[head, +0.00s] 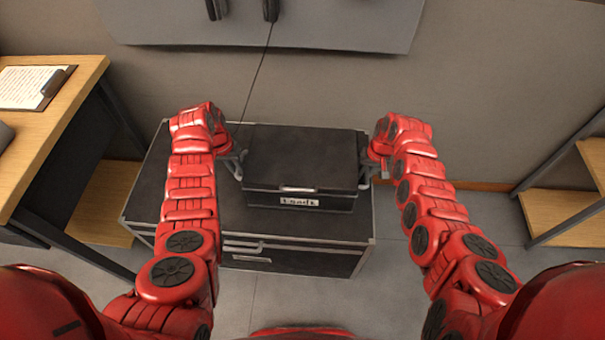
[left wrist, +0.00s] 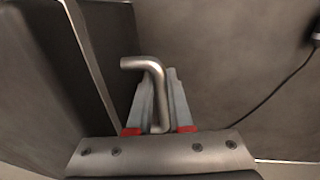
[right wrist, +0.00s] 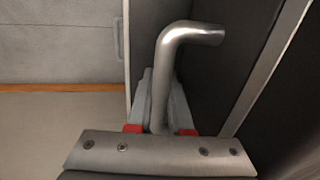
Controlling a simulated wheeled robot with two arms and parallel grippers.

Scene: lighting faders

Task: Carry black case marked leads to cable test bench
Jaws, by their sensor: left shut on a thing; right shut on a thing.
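The black case (head: 300,160) has a white label reading "Leads" and a front handle. It sits on, or just above, the large black flight case (head: 180,185); I cannot tell which. My left gripper (head: 237,165) is at the case's left side, shut on a metal side handle that shows in the left wrist view (left wrist: 150,75). My right gripper (head: 370,172) is at the case's right side, shut on the other metal side handle, seen in the right wrist view (right wrist: 180,45). The fingers are partly hidden in the head view. No bench is clearly marked as the cable test bench.
A wooden table (head: 85,85) with a clipboard (head: 45,88) stands at the left. A wooden shelf unit (head: 565,212) stands at the right. A grey panel (head: 330,30) hangs on the back wall, with a thin cable (head: 258,75) running down. Grey floor shows between the furniture.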

